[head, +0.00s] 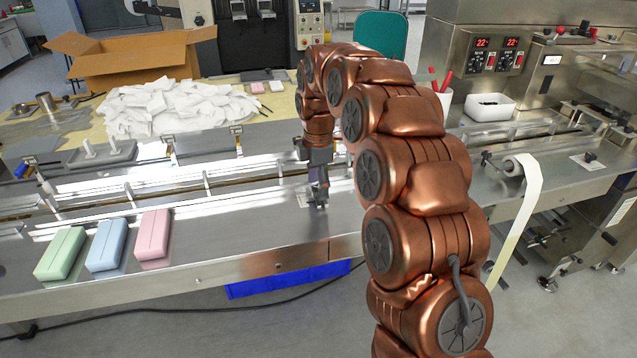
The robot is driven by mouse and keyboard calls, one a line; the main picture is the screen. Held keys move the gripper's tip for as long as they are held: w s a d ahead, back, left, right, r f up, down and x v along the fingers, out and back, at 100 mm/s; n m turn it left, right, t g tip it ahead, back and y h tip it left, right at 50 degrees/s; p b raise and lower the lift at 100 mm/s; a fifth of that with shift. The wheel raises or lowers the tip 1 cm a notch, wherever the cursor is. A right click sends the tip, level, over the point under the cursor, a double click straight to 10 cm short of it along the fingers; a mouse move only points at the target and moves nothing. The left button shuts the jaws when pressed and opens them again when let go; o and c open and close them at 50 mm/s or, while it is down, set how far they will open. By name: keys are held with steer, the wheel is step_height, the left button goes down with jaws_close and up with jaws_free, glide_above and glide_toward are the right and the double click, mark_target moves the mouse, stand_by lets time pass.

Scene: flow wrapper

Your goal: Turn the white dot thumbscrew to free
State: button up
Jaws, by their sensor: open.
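My gripper (319,197) points down over the steel machine bed in the middle of the head view, just left of my copper arm. It is open. A small pale label plate (304,200) lies on the bed beside and partly behind the fingers. A dark thing at the fingertips may be a thumbscrew, but it is too small to separate from the fingers. I cannot tell whether they touch it. No white dot can be made out. Another dark knob (590,157) stands on a white label plate at the right. Its markings are too small to read.
Green (62,254), blue (106,245) and pink (154,236) blocks sit at the front left of the bed. White wrappers (165,108) are heaped behind, near a cardboard box (125,58). A white film strip (522,205) hangs at the right.

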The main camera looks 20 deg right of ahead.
step_height(320, 180, up, 12)
stand_by(0.7)
stand_by(0.4)
